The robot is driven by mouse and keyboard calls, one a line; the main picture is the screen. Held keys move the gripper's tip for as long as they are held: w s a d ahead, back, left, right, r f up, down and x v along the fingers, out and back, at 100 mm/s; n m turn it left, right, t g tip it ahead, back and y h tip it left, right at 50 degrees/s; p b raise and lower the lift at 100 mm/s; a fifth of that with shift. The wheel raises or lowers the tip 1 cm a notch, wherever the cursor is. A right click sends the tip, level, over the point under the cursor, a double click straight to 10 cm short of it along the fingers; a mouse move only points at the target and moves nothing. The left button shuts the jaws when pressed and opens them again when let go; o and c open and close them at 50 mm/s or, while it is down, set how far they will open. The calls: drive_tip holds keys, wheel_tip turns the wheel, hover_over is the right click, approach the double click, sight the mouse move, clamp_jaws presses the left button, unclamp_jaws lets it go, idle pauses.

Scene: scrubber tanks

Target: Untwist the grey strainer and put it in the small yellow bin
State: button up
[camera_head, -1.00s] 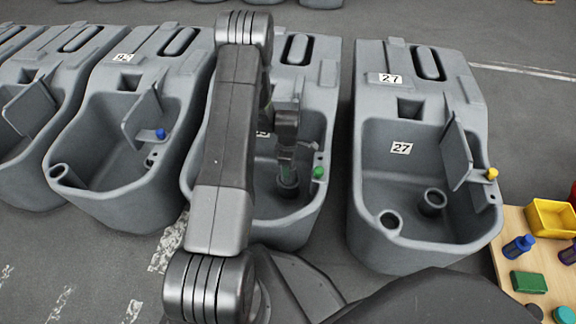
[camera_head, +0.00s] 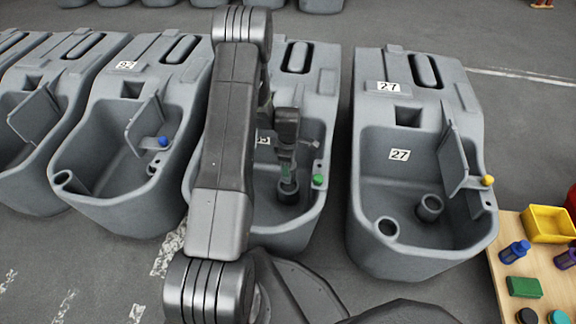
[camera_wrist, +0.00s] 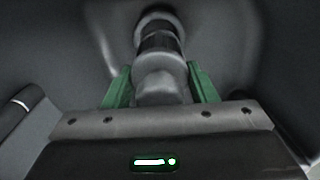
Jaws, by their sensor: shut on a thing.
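The grey strainer (camera_wrist: 160,70) shows in the wrist view between the green fingers of my gripper (camera_wrist: 160,88). My gripper is shut on its near end. In the head view my gripper (camera_head: 287,172) points down into the tank (camera_head: 310,205) behind my arm, over a dark round socket on the tank floor. I cannot tell whether the strainer is still seated there. The small yellow bin (camera_head: 547,224) stands on the wooden table at the right edge of the head view and looks empty.
The wooden table (camera_head: 512,262) also holds a blue bottle (camera_head: 514,251), a green block (camera_head: 524,287) and dark round pieces. Tank 27 (camera_head: 363,200) stands between my gripper and the table. A green knob (camera_head: 317,181) sits on the near tank's right rim. More tanks stand at left.

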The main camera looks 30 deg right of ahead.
drive_tip(key=shift+r, duration=0.6)
drive_tip(key=shift+r+p, duration=1.85)
drive_tip(key=shift+r, duration=1.15)
drive_tip(key=shift+r+p, duration=1.7)
drive_tip(key=shift+r, duration=1.3)
drive_tip(key=shift+r+p, duration=1.75)
drive_tip(key=shift+r, duration=1.25)
